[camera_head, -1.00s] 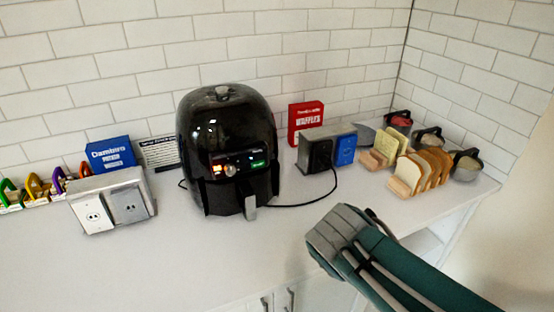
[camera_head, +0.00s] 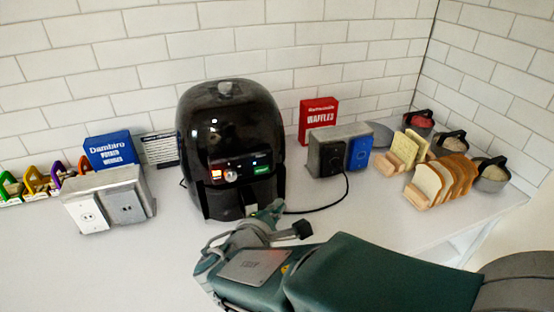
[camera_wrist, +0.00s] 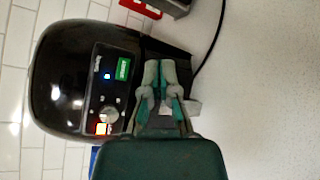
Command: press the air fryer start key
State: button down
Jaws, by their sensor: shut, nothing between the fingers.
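The black air fryer (camera_head: 228,125) stands upright on the white counter against the tiled wall. Its front panel has a lit green key (camera_head: 262,169), apparently the start key, a round silver knob (camera_head: 230,175) and a lit orange-red display (camera_head: 216,174). The wrist view shows the same panel turned sideways, with the green key (camera_wrist: 123,69) left of my fingertips. My gripper (camera_head: 272,208) is in front of the fryer's lower front, below the green key. In the wrist view my gripper (camera_wrist: 161,66) is shut and empty. It overlaps the drawer area; contact cannot be told.
A grey outlet box (camera_head: 108,196) stands left of the fryer. A second box (camera_head: 340,148) with a black cord, a red waffles box (camera_head: 317,116), bread racks (camera_head: 444,178) and pots (camera_head: 490,177) stand right. The left front counter is clear.

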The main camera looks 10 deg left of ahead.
jog(key=shift+a, duration=0.15)
send_near(272, 170)
jog(key=w+d+f, duration=0.1)
jog(key=w+d, duration=0.1)
jog(key=w, duration=0.1)
jog(key=shift+w+a+f, duration=0.1)
jog(key=shift+w+a, duration=0.05)
jog(key=shift+w, duration=0.3)
jog(key=shift+w+a+f, duration=0.1)
jog(key=shift+w+a, duration=0.1)
jog(key=shift+w, duration=0.2)
dwell(1.0)
jog(key=shift+w+a+r, duration=0.1)
jog(key=shift+w+a, duration=0.05)
jog(key=shift+w, duration=0.15)
